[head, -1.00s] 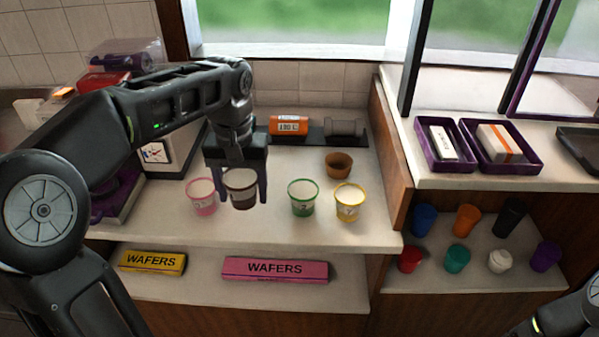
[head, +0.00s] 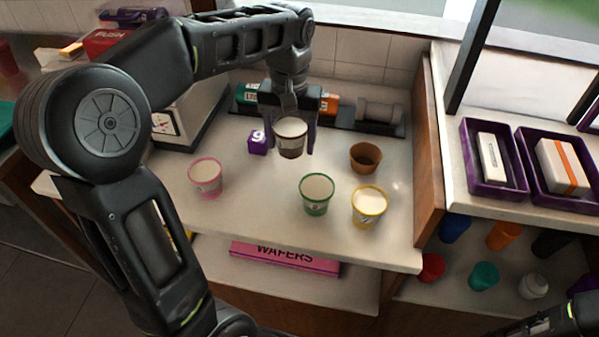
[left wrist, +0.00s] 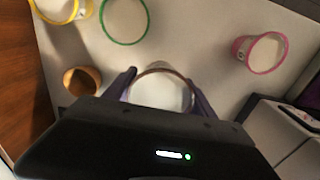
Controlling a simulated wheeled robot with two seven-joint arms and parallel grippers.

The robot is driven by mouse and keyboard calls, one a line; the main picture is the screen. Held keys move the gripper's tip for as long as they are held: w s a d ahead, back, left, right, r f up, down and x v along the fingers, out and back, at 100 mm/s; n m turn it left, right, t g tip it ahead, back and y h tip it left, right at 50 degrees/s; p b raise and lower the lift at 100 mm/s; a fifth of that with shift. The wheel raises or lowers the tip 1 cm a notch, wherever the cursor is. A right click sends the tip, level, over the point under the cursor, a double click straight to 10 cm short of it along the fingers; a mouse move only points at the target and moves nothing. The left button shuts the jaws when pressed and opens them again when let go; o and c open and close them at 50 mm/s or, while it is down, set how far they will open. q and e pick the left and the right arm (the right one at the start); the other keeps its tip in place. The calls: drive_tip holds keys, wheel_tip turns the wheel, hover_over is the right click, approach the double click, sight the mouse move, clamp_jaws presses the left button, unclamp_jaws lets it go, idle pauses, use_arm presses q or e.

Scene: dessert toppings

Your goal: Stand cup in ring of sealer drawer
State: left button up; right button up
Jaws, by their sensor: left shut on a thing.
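My left gripper (head: 291,150) is shut on a brown-rimmed cup (head: 291,138) with a pale filling. It holds the cup upright, seemingly above the counter. In the left wrist view the cup (left wrist: 162,92) sits between the two purple fingers (left wrist: 165,95). A white machine (head: 190,108) with a dial on its front stands left of the cup, partly behind my left arm. I cannot make out the sealer drawer's ring in the head view. A dark purple part (left wrist: 309,95) shows at the right edge of the left wrist view. My right gripper is not in view.
A purple block (head: 257,150) is beside the held cup. A wooden divider (head: 428,165) bounds the right.

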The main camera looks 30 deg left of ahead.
sight(290, 125)
use_arm(q)
wheel_tip(290, 125, down, 5)
idle(0.3)
drive_tip(key=shift+f, duration=1.85)
drive_tip(key=shift+f, duration=0.1)
drive_tip(key=shift+f, duration=0.15)
drive_tip(key=o, duration=1.5)
drive_tip(key=shift+r, duration=0.2)
wheel_tip(290, 125, up, 12)
drive_tip(key=shift+r, duration=0.1)
